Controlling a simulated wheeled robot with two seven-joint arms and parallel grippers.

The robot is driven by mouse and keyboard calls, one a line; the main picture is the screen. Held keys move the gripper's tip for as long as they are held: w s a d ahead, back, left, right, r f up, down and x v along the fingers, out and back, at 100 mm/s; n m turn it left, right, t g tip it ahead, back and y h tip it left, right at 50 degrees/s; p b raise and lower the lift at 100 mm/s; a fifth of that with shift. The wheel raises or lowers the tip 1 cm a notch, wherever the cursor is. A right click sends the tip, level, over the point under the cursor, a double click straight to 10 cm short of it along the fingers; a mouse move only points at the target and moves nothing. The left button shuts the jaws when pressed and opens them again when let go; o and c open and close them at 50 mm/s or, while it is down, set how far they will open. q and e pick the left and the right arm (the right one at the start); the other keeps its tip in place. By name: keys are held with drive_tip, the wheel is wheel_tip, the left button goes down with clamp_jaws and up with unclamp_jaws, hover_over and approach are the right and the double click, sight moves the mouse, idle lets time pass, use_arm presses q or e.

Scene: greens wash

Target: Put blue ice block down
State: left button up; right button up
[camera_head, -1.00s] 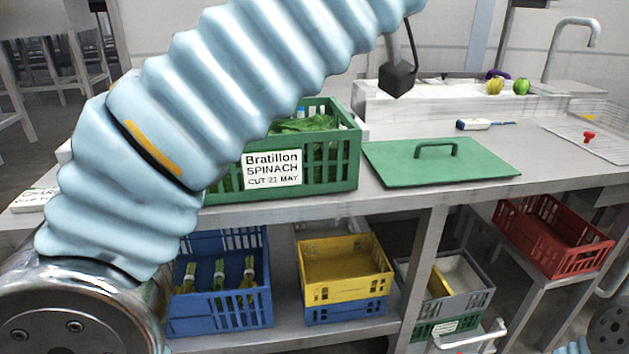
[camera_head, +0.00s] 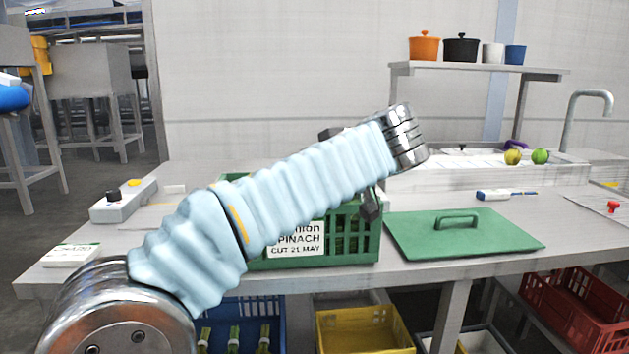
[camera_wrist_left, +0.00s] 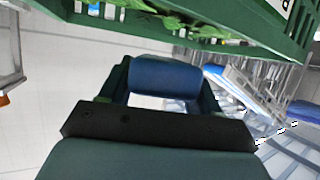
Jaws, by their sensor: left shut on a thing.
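The blue ice block (camera_wrist_left: 166,76) shows in the left wrist view as a dark blue, rounded block. My left gripper (camera_wrist_left: 163,88) is shut on it, with a dark finger at each end. In the head view my left arm crosses in front of the green spinach crate (camera_head: 345,250); the gripper is mostly hidden behind the arm and I cannot see the block there. The green crate (camera_wrist_left: 235,22) with leaves also shows at the top of the left wrist view. My right gripper is not in view.
A green lid (camera_head: 460,236) with a handle lies right of the crate. A blue-and-white tool (camera_head: 505,195) lies behind it. A white device (camera_head: 122,203) and a white packet (camera_head: 70,255) are on the left counter. Blue, yellow (camera_head: 365,335) and red (camera_head: 570,305) crates stand below.

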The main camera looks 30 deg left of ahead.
use_arm(q)
drive_tip(key=shift+f, duration=1.2)
drive_tip(key=shift+f, duration=0.15)
drive_tip(key=o, duration=1.2)
drive_tip(key=shift+c, duration=0.2)
drive_tip(key=shift+d+r, duration=0.1)
drive_tip(key=shift+r, duration=0.2)
drive_tip(key=v, duration=1.2)
drive_tip(key=shift+f+b, duration=0.15)
drive_tip(key=shift+b, duration=0.25)
